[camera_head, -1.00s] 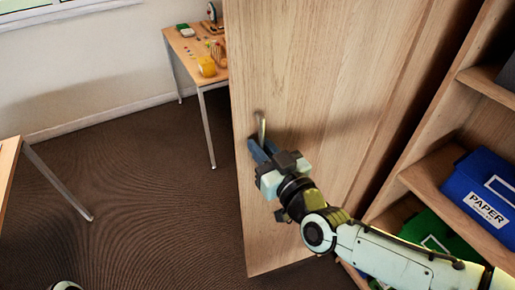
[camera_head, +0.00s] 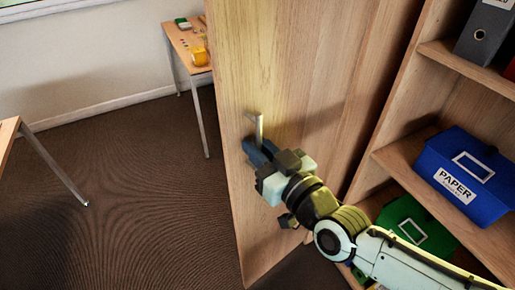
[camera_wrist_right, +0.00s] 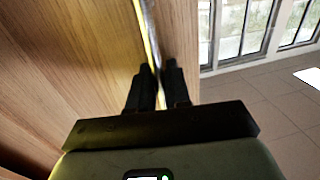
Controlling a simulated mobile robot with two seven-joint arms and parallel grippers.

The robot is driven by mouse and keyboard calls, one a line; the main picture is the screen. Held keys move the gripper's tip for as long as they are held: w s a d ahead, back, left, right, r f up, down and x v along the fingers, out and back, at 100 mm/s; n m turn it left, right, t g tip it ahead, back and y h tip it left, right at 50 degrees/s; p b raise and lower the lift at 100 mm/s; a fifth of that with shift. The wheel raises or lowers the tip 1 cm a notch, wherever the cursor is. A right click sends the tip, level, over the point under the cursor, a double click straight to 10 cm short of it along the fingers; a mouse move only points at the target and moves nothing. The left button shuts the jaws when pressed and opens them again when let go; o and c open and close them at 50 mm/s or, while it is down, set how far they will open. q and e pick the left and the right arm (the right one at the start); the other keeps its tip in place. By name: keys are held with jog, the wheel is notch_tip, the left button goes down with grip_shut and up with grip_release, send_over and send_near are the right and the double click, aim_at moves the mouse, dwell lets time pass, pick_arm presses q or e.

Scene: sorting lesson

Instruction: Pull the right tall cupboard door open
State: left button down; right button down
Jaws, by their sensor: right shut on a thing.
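The tall wooden cupboard door (camera_head: 290,75) stands swung open in the middle of the head view, with the shelves showing to its right. Its metal bar handle (camera_head: 259,127) is upright near the door's left edge. My right gripper (camera_head: 257,150) is shut on the handle's lower part. In the right wrist view the handle (camera_wrist_right: 149,35) runs down between the two dark fingers of the right gripper (camera_wrist_right: 158,88), and the door face (camera_wrist_right: 70,70) fills the left side. The fingers hide part of the handle. My left gripper is not in view.
Inside the cupboard (camera_head: 398,150) are a blue box labelled PAPER (camera_head: 463,175), a green box (camera_head: 415,228) below and a grey binder (camera_head: 486,35) above. A table (camera_head: 186,45) with small items stands behind the door. Another table (camera_head: 8,130) is at left. Carpet (camera_head: 150,190) between is clear.

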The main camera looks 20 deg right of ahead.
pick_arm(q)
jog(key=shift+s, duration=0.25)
pick_arm(e)
jog(key=shift+s+d, duration=0.15)
jog(key=shift+s, duration=0.15)
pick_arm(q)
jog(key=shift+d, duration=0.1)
pick_arm(e)
jog(key=c, duration=1.3)
grip_release()
jog(key=shift+c, duration=0.2)
